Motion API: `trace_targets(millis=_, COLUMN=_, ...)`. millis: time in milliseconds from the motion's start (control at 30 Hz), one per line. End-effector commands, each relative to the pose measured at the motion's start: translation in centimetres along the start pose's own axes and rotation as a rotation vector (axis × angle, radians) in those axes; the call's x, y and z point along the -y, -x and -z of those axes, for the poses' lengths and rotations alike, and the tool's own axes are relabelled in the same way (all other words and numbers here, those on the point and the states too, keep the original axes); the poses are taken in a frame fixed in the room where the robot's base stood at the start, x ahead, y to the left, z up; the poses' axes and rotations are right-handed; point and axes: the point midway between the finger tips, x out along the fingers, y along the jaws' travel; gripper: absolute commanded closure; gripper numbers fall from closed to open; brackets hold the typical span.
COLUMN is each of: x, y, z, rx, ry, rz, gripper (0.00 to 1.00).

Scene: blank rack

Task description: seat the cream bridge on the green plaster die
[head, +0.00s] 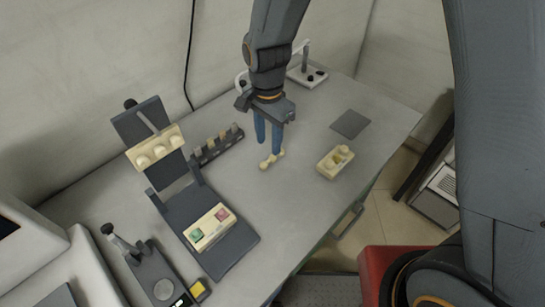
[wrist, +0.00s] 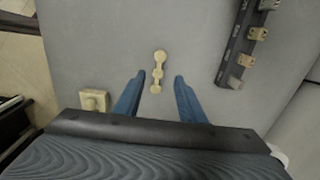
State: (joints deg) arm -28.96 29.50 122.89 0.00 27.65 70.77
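The cream bridge (head: 271,160), a small bar with rounded lobes, lies on the grey table below my gripper (head: 268,146). In the wrist view the bridge (wrist: 157,72) shows between the two blue fingertips (wrist: 159,77), with clear gaps on both sides. My gripper is open and empty, pointing down; its height above the table is hard to tell. A green square (head: 196,233), which looks like the green die, sits beside a reddish one (head: 222,214) on a cream block (head: 208,228) at the lower left. That block rests on a dark hinged stand (head: 224,258).
The stand's raised part bears a cream piece with rounded knobs (head: 155,148). A dark rack (head: 217,145) of small blanks stands left of my gripper. Another cream block (head: 335,162) with a yellow-green patch sits right, near a grey pad (head: 351,124). The table between is clear.

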Motion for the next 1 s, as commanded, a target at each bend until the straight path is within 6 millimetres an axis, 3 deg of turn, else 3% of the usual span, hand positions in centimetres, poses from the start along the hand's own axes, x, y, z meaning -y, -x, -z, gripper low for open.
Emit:
trace_targets(millis=600, x=-0.4, y=-5.9, z=-0.5, rx=0.001, ry=0.001, rz=-0.002, gripper=0.63)
trace_targets(millis=933, x=-0.3, y=-6.3, z=-0.5, rx=0.000, ry=0.002, rz=0.001, gripper=0.63)
trace_targets(millis=1000, x=-0.3, y=-6.3, z=-0.5, rx=0.000, ry=0.002, rz=0.001, gripper=0.75)
